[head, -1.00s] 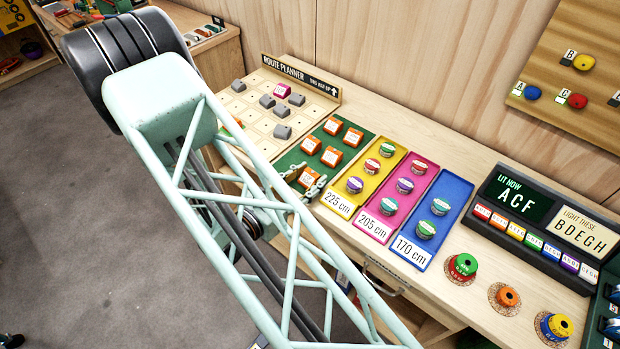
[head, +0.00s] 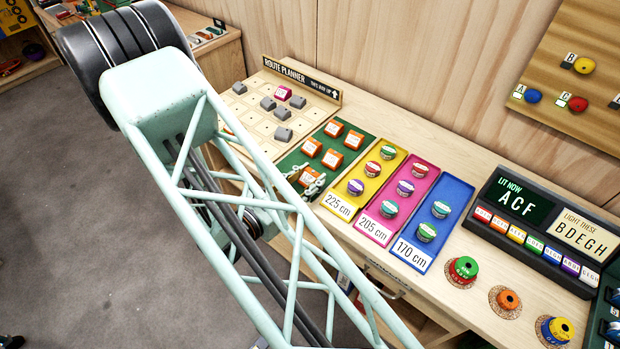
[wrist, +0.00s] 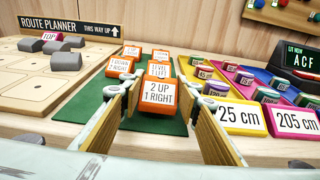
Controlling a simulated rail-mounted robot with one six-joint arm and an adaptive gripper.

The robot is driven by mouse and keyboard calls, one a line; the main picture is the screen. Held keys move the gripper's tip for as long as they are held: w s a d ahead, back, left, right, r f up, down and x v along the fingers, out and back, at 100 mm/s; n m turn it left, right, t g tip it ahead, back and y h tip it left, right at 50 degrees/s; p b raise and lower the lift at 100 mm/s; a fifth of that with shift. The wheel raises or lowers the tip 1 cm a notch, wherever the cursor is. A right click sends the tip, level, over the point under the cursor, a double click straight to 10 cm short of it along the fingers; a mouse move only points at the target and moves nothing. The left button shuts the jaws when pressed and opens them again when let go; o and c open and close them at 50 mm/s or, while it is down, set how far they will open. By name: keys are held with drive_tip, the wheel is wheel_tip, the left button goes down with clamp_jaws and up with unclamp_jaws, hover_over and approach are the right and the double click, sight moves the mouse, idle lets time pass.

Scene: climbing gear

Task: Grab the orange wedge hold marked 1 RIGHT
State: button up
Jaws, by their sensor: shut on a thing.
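My gripper (wrist: 158,106) is shut on an orange wedge hold (wrist: 157,98), with one finger on each side of it. Its white label reads "2 UP 1 RIGHT". The wedge is at the near end of the green mat (wrist: 104,116). In the head view, my gripper (head: 304,180) shows at the mat's near end, around this wedge (head: 309,175). Several other orange wedges stand behind it, including one that seems to read "1 DOWN 1 RIGHT" (wrist: 119,66) and one that seems to read "LEVEL 1 LEFT" (wrist: 158,71). The farthest labels are too small to read.
The route planner board (head: 252,132) with grey wedges and one magenta wedge lies left of the mat. Yellow (head: 350,197), magenta (head: 381,224) and blue (head: 413,250) trays with round holds stand to its right. A wooden wall rises behind.

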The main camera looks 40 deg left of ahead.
drive_tip(key=shift+r, duration=0.75)
drive_tip(key=s+d+r, duration=0.1)
drive_tip(key=s+d, duration=0.1)
drive_tip(key=s, duration=0.5)
drive_tip(key=s+d+r, duration=0.1)
drive_tip(key=s+d, duration=0.2)
drive_tip(key=s, duration=0.5)
drive_tip(key=shift+d+p, duration=0.2)
drive_tip(key=shift+p, duration=0.1)
drive_tip(key=shift+r, duration=0.1)
